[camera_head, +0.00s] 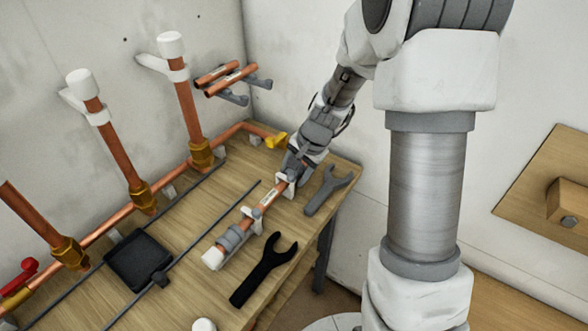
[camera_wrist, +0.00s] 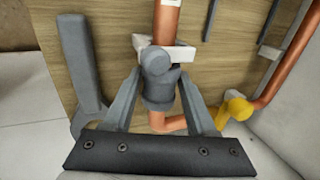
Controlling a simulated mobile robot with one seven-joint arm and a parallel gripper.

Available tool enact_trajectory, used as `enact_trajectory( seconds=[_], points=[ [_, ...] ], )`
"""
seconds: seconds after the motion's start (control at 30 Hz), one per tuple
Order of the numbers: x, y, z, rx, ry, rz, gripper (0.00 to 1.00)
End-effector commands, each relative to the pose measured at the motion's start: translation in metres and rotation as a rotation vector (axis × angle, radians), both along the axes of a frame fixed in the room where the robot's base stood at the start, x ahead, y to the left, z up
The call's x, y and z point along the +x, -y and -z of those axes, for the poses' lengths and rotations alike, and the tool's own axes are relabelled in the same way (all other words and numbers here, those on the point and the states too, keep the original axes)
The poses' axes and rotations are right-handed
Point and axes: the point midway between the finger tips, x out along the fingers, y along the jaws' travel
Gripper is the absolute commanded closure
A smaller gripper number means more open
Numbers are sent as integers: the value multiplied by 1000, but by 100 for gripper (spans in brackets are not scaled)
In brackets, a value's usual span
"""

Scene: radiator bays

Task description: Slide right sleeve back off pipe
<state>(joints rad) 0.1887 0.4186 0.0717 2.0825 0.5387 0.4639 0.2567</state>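A copper pipe (camera_head: 267,198) lies across the bench in white holders, with a white cap (camera_head: 212,258) on its near end. A grey left sleeve (camera_head: 231,238) sits around the pipe close to that cap. The grey right sleeve (camera_wrist: 160,90) is at the pipe's far end, beside a white holder (camera_wrist: 175,52); in the head view my gripper hides it. My gripper (camera_head: 291,172) is at this end, and in the wrist view its two fingers (camera_wrist: 160,82) are on either side of the sleeve. Whether they press on it cannot be made out.
A grey wrench (camera_head: 328,190) lies right of the pipe and a black wrench (camera_head: 265,270) in front. A black tray (camera_head: 138,261) and thin dark rods are to the left. Upright copper pipes (camera_head: 188,108) and a yellow fitting (camera_head: 276,140) stand along the back.

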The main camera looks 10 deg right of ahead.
Motion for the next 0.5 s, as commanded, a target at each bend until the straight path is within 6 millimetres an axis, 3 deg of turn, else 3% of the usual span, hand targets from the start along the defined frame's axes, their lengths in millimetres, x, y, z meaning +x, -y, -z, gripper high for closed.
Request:
enact_trajectory(
  seconds=[0.03,0.23,0.5],
  points=[
    [0,0,0,0,0,0,54],
    [0,0,0,0,0,0,90],
    [3,4,0,0,0,1,92]
  ],
)
